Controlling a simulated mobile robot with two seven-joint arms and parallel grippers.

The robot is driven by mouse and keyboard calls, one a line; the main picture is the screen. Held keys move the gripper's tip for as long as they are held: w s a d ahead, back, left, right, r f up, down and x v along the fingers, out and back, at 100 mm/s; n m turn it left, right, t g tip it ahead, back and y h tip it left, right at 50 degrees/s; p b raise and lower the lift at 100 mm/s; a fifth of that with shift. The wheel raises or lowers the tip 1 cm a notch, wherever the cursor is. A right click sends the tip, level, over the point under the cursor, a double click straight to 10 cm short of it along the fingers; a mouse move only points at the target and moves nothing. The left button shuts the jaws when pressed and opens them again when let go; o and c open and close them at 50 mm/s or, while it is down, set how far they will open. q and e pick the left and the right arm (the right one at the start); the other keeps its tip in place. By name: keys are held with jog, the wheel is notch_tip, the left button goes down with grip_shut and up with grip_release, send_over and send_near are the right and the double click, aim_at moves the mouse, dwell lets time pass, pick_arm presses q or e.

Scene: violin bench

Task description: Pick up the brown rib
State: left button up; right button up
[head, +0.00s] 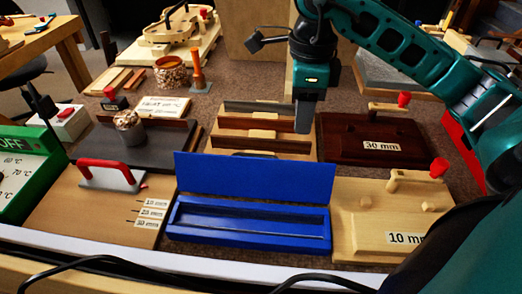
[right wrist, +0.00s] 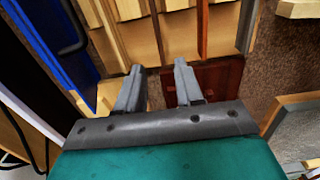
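A pale wooden rack (head: 226,134) in the middle of the head view holds thin upright strips. A brown rib (head: 285,146) runs across it; in the right wrist view a reddish-brown strip (right wrist: 202,30) stands edge-up between pale blocks. A grey-brown strip (head: 258,107) lies along the rack's back. My right gripper (head: 303,128) hangs pointing down at the rack's right end. In the right wrist view its two fingers (right wrist: 158,72) are apart with nothing between them. Whether they touch the rack is not clear. My left gripper is not in view.
An open blue case (head: 250,222) stands in front of the rack. A dark red board marked 30 mm (head: 350,148) lies to the right, with a pale 10 mm board (head: 375,225) before it. A dark slab with a jar (head: 130,128) is at left.

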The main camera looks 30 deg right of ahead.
aim_at(260, 145)
notch_tip(260, 145, down, 7)
jog(key=shift+w+f+b, duration=0.1)
jog(key=shift+b, duration=1.15)
grip_shut()
